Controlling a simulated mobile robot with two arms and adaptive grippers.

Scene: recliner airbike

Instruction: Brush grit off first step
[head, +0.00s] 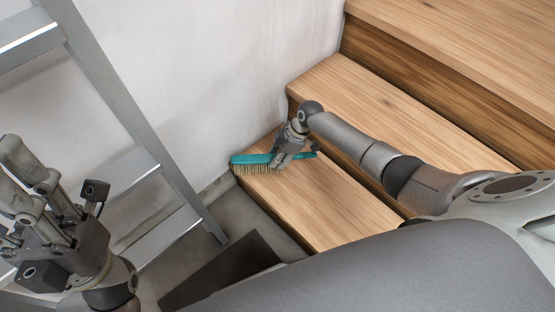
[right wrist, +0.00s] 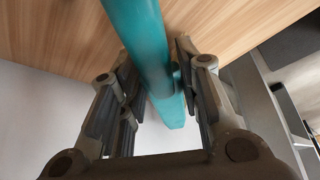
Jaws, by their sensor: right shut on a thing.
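The first step (head: 318,212) is the lowest wooden tread in the head view. My right gripper (head: 290,155) is over its far left end, by the wall, shut on a teal brush (head: 250,159). The brush's tan bristles point down at the step's left edge; I cannot tell whether they touch the wood. In the right wrist view the teal brush (right wrist: 148,45) runs between both fingers (right wrist: 160,95). No grit can be made out on the step. My left gripper (head: 25,200) is at the left of the head view, away from the steps, with its fingers apart and nothing seen between them.
More wooden steps (head: 400,110) rise to the upper right. A pale wall (head: 220,70) borders the stairs. A grey metal ladder (head: 120,110) stands at the left. A dark flat patch (head: 225,270) lies on the grey floor below the step.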

